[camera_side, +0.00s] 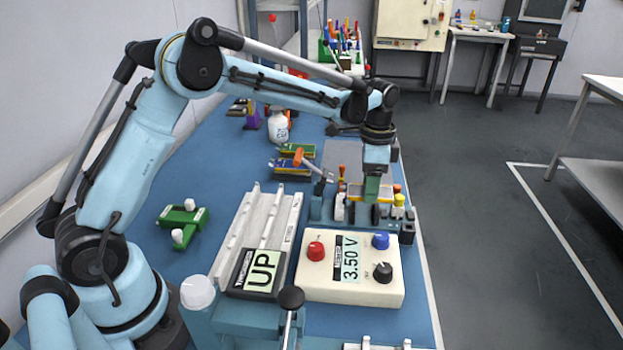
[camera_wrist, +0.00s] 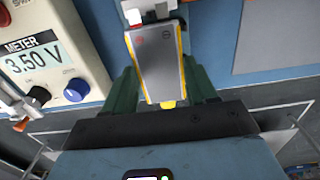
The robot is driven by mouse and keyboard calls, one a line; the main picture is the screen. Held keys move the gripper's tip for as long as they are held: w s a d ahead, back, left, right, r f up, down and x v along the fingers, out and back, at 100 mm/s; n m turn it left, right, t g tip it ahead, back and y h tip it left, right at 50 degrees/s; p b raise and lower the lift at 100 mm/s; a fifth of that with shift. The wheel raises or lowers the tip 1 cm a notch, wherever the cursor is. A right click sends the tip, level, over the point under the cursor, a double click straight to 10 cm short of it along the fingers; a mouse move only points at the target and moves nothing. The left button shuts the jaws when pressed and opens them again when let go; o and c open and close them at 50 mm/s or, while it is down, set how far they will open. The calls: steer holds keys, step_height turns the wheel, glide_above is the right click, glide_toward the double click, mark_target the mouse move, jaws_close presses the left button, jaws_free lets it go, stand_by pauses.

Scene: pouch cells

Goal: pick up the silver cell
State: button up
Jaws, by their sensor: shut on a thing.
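The silver cell (camera_wrist: 158,66), a flat grey pouch with yellow edges, shows in the wrist view between the green fingers of my gripper (camera_wrist: 160,88). The gripper is shut on it. Plus and minus marks show near the cell's far end, close to a white fixture part and a small red piece. In the side view my gripper (camera_side: 371,192) is low over a blue-grey fixture behind the meter box; the cell is mostly hidden there, and I cannot tell whether it is clear of the fixture.
The cream meter box (camera_side: 320,288) reads 3.50 V and has red, blue and black knobs. Left of it stand a grooved pale rack (camera_side: 236,233) and an UP sign (camera_side: 262,270). A green clamp block (camera_side: 182,217) and a white bottle (camera_side: 278,125) are on the blue table (camera_side: 215,150).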

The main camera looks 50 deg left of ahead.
steer(key=s+d+r, duration=0.6)
steer(key=d+r, duration=0.2)
steer(key=d, duration=0.1)
steer(key=s+a+r, duration=0.2)
steer(key=s+a, duration=0.5)
steer(key=s, duration=0.5)
steer(key=s+a+f, duration=0.2)
steer(key=s, duration=0.4)
steer(key=s+a+f, duration=0.2)
steer(key=s+f, duration=0.1)
steer(key=s, duration=0.4)
steer(key=shift+a+f, duration=0.25)
steer(key=shift+a, duration=0.05)
steer(key=shift+w+f, duration=0.1)
steer(key=shift+f, duration=0.05)
steer(key=shift+f, duration=3.5)
